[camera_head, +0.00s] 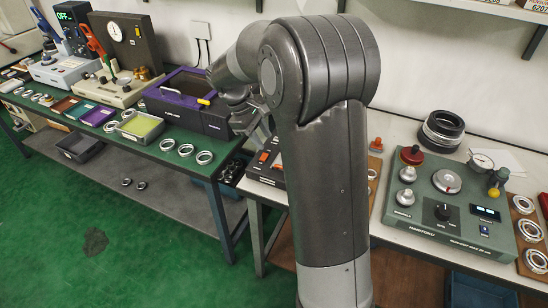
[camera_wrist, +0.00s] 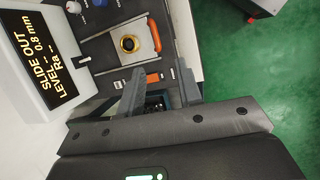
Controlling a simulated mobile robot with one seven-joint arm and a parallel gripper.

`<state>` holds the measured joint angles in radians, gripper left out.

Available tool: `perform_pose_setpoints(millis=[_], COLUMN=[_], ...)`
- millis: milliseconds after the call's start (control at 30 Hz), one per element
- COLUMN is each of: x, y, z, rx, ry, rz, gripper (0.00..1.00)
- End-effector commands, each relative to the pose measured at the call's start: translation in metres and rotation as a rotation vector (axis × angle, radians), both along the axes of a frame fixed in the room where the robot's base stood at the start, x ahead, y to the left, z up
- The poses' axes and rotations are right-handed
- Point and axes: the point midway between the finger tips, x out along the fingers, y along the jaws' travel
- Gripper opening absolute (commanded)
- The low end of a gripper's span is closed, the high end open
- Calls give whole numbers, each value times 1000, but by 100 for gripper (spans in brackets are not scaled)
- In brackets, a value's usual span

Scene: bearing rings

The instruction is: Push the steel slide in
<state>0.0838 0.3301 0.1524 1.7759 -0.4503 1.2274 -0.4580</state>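The steel slide (camera_wrist: 116,49) shows in the wrist view as a grey plate at the upper middle. It carries a brass-coloured ring (camera_wrist: 130,43) with a dark centre and has an orange handle (camera_wrist: 155,34) along its right end. The instrument's display (camera_wrist: 45,55) reads "SLIDE OUT", "0.8 mm", "LEVEL --", "Ra --". My gripper (camera_wrist: 162,86) is open, its two fingers apart, with nothing visibly held. It is below the slide in the wrist view; whether it touches anything I cannot tell. In the head view my arm hides most of the instrument and the slide.
In the head view, a green tester (camera_head: 450,212) stands right of my arm and a purple-edged box (camera_head: 190,105) left.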

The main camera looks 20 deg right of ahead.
Motion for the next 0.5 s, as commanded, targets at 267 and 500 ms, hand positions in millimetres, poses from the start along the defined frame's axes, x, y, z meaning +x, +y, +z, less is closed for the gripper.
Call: perform_pose_setpoints(millis=[267, 500], x=[15, 8], y=[-6, -21], z=[-22, -55], rx=[-14, -16], ry=[51, 53], rz=[34, 33], gripper=[33, 33])
